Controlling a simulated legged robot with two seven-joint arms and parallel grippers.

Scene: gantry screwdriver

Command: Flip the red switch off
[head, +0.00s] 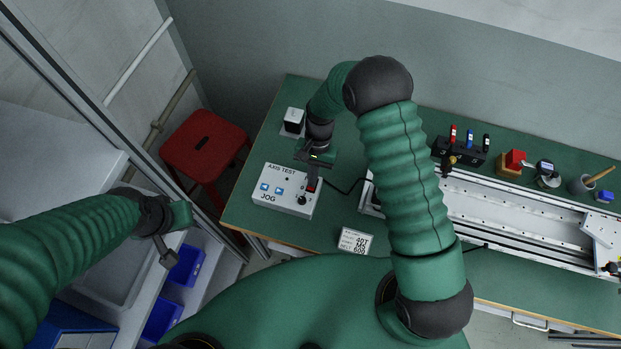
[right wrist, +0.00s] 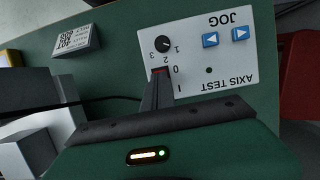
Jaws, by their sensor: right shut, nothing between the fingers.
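The white control box (head: 275,202), marked AXIS TEST and JOG, sits on the green table. Its red switch (right wrist: 158,70) shows as a small red strip by the 0 and I marks in the right wrist view, mostly hidden by my fingers. My right gripper (right wrist: 160,78) is shut and empty, with its fingertips right at the switch. In the head view the right gripper (head: 312,184) points down over the box's right edge. I cannot tell whether it touches the switch, or the switch's position. My left gripper (head: 167,256) hangs away from the table at left; its jaws are unclear.
The box also has a black knob (head: 301,200) and blue JOG buttons (head: 264,188). A white-topped block (head: 293,120) stands behind the box, a label plate (head: 355,241) to its right. A long metal gantry (head: 520,215) fills the right side. A red stool (head: 203,145) stands left.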

